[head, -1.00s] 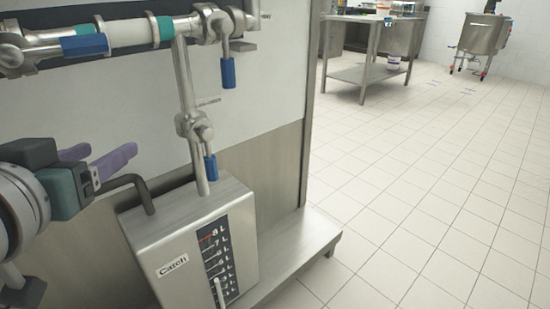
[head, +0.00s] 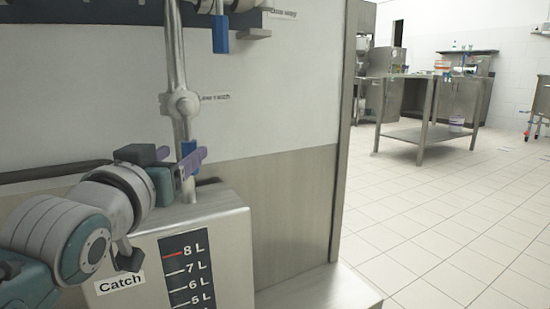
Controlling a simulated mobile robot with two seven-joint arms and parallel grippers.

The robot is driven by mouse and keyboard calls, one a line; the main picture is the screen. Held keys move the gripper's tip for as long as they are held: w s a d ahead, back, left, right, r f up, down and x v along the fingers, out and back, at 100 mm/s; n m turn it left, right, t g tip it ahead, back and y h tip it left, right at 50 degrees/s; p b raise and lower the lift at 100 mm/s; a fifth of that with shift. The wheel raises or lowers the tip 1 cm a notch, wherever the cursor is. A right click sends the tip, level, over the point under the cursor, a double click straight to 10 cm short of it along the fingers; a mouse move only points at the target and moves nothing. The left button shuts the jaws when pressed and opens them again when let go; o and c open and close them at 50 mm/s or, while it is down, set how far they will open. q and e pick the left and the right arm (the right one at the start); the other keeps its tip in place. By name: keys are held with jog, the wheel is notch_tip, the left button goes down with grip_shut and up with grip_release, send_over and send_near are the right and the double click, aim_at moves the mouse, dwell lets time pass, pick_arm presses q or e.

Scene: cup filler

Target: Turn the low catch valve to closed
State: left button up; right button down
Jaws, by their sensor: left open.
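The low catch valve (head: 181,103) is a metal body on the vertical pipe above the steel tank marked "Catch" (head: 215,222). My right gripper is not in view.
Another blue valve handle (head: 220,34) hangs above, to the right of the pipe. A dark rail (head: 255,33) crosses the panel at the top. The tank has a level scale (head: 189,275). The tiled floor at right is clear up to a steel table (head: 420,133).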

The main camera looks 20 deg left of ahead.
aim_at(186, 151)
pick_arm(q)
jog(key=shift+b+x, duration=0.75)
jog(key=shift+x, duration=1.45)
jog(key=shift+d, duration=0.1)
grip_shut()
